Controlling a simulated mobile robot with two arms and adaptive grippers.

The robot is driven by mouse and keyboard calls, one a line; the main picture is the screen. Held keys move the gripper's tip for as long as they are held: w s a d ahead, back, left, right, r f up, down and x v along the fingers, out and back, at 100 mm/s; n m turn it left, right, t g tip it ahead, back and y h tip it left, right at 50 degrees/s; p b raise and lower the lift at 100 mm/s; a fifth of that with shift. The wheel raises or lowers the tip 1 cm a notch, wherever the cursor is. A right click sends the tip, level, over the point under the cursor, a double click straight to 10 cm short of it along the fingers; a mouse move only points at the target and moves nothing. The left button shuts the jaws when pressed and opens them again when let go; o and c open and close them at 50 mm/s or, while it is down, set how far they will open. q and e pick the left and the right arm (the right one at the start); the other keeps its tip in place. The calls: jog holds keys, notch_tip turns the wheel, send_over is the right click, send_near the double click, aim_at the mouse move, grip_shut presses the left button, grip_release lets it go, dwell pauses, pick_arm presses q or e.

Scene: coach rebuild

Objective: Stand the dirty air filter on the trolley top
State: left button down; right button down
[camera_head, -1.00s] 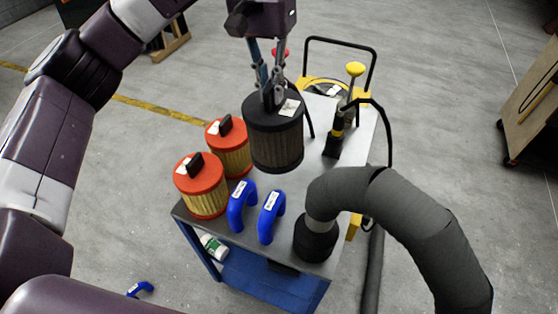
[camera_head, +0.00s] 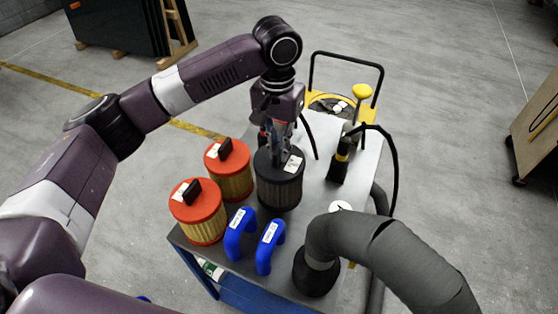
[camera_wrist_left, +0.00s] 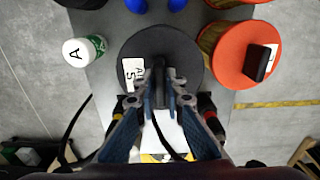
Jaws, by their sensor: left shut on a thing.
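The dirty air filter (camera_head: 280,187) is a dark cylinder with a black lid and a white label. It is upright at the middle of the grey trolley top (camera_head: 320,183), its base at or very near the surface; I cannot tell if it touches. My left gripper (camera_head: 279,156) points down from above and is shut on the handle of the lid. The left wrist view shows the round black lid (camera_wrist_left: 190,50) below the fingers (camera_wrist_left: 160,82), which grip the upright tab. My right gripper is not in view.
Two red-lidded filters (camera_head: 198,212) (camera_head: 229,169) stand left of the dark one. Two blue handle-shaped pieces (camera_head: 240,234) (camera_head: 270,246) are in front. A thick grey hose (camera_head: 390,255) rises at front right. A white-capped bottle (camera_wrist_left: 84,50) and a black-and-yellow tool (camera_head: 341,160) are to the right.

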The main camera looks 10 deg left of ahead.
aim_at(279, 163)
pick_arm(q)
jog(key=shift+f, duration=0.35)
notch_tip(279, 163, down, 4)
jog(key=shift+p, duration=0.4)
jog(key=shift+f, duration=0.25)
jog(key=shift+s, duration=0.15)
jog(key=c, duration=2)
grip_release()
jog(key=shift+f, duration=0.1)
notch_tip(279, 163, up, 12)
jog(key=b, duration=0.2)
jog(key=shift+b, duration=0.4)
